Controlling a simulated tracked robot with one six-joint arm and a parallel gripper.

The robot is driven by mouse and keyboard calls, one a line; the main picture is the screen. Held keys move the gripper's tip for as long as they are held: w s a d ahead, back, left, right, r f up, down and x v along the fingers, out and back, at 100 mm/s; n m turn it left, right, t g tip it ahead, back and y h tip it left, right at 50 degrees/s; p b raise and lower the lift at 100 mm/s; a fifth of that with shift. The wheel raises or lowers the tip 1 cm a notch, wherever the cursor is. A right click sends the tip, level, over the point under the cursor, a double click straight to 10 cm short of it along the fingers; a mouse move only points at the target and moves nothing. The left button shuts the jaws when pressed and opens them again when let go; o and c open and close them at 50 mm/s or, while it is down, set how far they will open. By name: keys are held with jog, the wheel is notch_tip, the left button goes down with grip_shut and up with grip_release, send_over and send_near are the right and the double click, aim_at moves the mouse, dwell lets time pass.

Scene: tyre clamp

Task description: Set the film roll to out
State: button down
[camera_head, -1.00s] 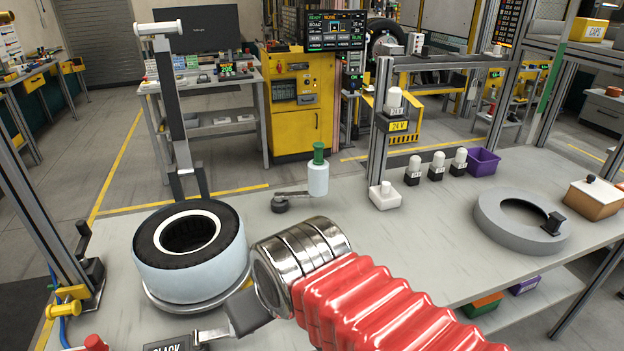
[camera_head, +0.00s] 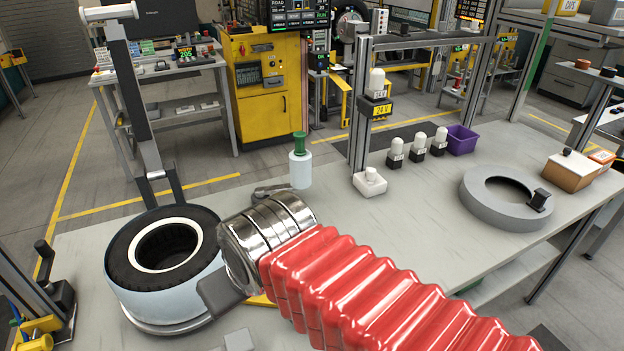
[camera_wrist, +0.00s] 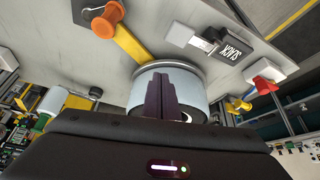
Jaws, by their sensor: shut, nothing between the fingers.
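The film roll (camera_head: 300,170) looks to be the pale upright cylinder with a green top, behind my wrist on the bench. A short dark arm (camera_head: 268,189) runs left from it, partly hidden by my wrist. The roll also shows at the left of the wrist view (camera_wrist: 54,98), upside down. My gripper (camera_head: 220,294) is low beside the front right of the wrapped tyre (camera_head: 165,285), apart from the roll. In the wrist view its dark fingers (camera_wrist: 163,95) are together and empty, in front of the tyre. I cannot tell whether they touch it.
The tyre sits on a round turntable with a tall hinged post (camera_head: 140,110) behind it. A grey ring (camera_head: 490,205), a white button box (camera_head: 370,183) and a purple bin (camera_head: 462,138) stand on the right. The wrist view shows an orange knob (camera_wrist: 103,20) and a SLACK label (camera_wrist: 258,54).

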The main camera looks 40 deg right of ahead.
jog(key=w+d+f+n+t+h, duration=0.1)
jog(key=w+d+n+t+h, duration=0.15)
jog(key=w+d, duration=0.8)
jog(key=n+t+h, duration=0.3)
jog(key=n+t, duration=0.2)
jog(key=n, duration=0.4)
send_near(308, 172)
jog(key=s+a+f, duration=0.1)
jog(key=s+a, duration=0.2)
jog(key=a, duration=0.1)
jog(key=s+d+f+n+t+y, duration=0.1)
jog(key=s+d+f+n+t, duration=0.1)
jog(key=s+d+n+t, duration=0.1)
jog(key=shift+s+d+f+n+t, duration=0.15)
jog(key=shift+s+d+n+t, duration=0.25)
jog(key=shift+s+t, duration=0.6)
jog(key=shift+g+y, duration=0.25)
jog(key=x, duration=1.3)
jog(key=shift+w, duration=0.2)
jog(key=shift+w+d, duration=0.1)
